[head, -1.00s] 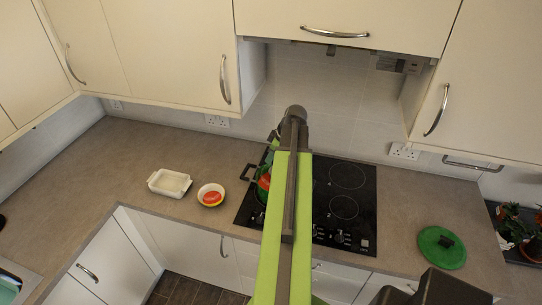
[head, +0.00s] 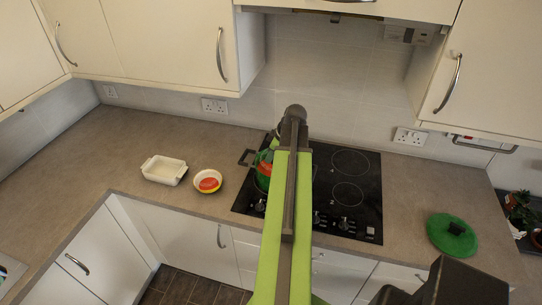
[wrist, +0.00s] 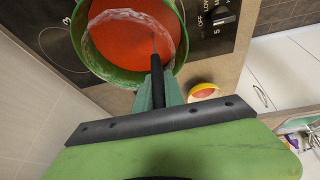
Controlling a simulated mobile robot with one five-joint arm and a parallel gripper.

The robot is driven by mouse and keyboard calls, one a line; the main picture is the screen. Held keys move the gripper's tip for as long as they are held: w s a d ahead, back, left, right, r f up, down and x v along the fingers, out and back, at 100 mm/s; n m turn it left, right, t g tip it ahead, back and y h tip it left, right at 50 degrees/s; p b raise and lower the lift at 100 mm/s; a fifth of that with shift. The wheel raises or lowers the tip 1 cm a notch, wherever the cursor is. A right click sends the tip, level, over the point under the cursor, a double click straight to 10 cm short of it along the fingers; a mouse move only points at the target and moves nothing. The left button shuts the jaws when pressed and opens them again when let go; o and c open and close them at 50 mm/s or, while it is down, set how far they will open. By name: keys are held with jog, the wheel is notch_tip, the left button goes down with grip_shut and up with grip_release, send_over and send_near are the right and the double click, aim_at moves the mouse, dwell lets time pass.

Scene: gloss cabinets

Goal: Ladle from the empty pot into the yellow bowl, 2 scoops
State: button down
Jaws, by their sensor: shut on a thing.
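The green pot (wrist: 83,62) stands on the hob; its inside shows orange-red, and I cannot tell whether that is food or lining. It shows partly behind my arm in the head view (head: 264,172). The ladle's dark handle (wrist: 157,82) rises from the pot, and a pale, clear rim shows over the red. My gripper (wrist: 162,98) is shut on the handle beside the pot's near rim. The yellow bowl (wrist: 205,87) shows red and yellow inside; in the head view it looks whitish outside (head: 207,189), left of the hob. My arm hides the gripper in the head view.
A white rectangular dish (head: 164,170) sits left of the bowl. A green round lid (head: 452,236) lies right of the black hob (head: 345,205). Wall cabinets (head: 165,45) hang above. The counter (head: 100,160) is clear at the far left.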

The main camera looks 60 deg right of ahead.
notch_tip(320, 180, up, 13)
jog(key=p, duration=1.1)
jog(key=shift+p, duration=0.4)
jog(key=shift+f, duration=0.1)
